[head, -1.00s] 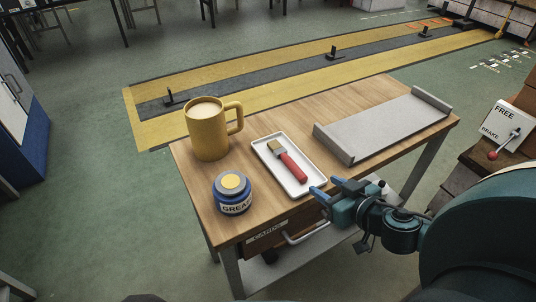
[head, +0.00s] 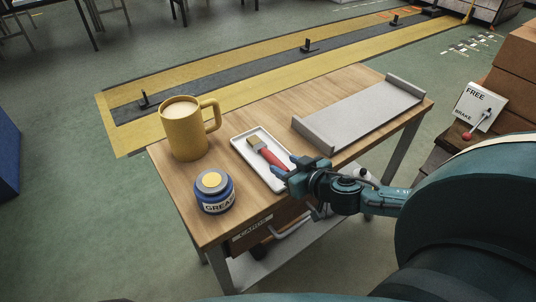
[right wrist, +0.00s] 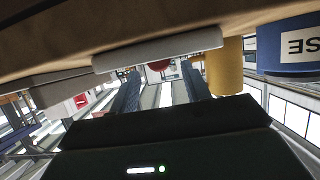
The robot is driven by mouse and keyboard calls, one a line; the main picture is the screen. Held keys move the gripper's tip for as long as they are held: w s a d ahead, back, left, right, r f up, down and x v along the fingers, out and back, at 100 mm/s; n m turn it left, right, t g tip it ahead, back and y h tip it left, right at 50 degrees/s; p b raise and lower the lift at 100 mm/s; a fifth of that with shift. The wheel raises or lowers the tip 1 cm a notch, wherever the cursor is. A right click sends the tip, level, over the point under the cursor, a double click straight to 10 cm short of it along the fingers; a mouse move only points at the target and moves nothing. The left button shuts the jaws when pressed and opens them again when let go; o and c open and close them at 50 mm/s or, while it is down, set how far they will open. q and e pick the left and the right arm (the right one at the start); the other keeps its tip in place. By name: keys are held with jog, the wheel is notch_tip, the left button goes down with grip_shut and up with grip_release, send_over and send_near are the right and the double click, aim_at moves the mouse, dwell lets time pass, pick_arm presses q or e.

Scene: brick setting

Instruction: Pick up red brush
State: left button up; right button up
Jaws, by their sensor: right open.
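The red brush (head: 264,153) lies in a white tray (head: 240,153) on the wooden table, its bristles toward the back left and its red handle toward my right gripper (head: 283,166). My right gripper is open at the tray's front right end, its fingertips by the handle's near end and partly covering it in the head view. In the right wrist view, the picture is upside down; the red handle end (right wrist: 161,65) shows between the two open fingers (right wrist: 160,77), beyond the tray's rim (right wrist: 160,48). My left gripper is not in view.
A yellow mug (head: 184,135) and a blue grease jar (head: 213,192) stand left of the tray. A grey raised-end plate (head: 358,113) lies to the right. A drawer (head: 270,228) is under the tabletop (head: 205,234). A FREE/BRAKE lever box (head: 478,107) stands at far right.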

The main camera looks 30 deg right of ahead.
aim_at(275, 158)
jog(key=x, duration=0.4)
jog(key=shift+w+a+r+p, duration=0.15)
jog(key=shift+a+r+p, duration=0.05)
jog(key=shift+r+p, duration=0.15)
jog(key=shift+w+f, duration=0.3)
jog(key=shift+w, duration=0.25)
grip_shut()
